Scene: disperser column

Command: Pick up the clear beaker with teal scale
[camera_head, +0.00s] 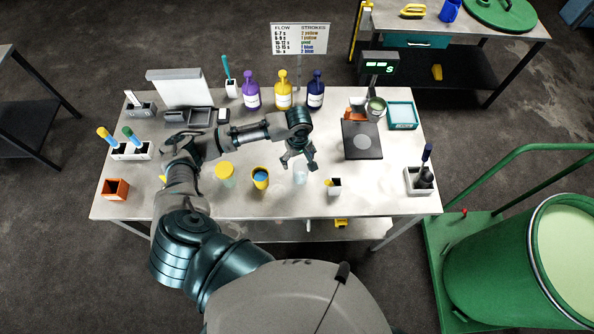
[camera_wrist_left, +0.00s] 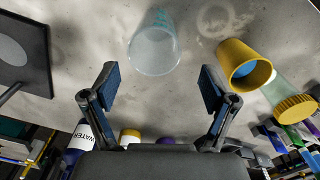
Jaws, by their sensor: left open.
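The clear beaker (camera_head: 300,176) stands on the table just in front of my left gripper (camera_head: 299,164). The fingers look apart from the beaker. My right gripper is in neither view.
A yellow cup with blue contents (camera_head: 261,178) and a yellow-lidded jar (camera_head: 226,174) stand to the left of the beaker. A dark plate (camera_head: 362,140) and pump bottles (camera_head: 283,92) stand farther back.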

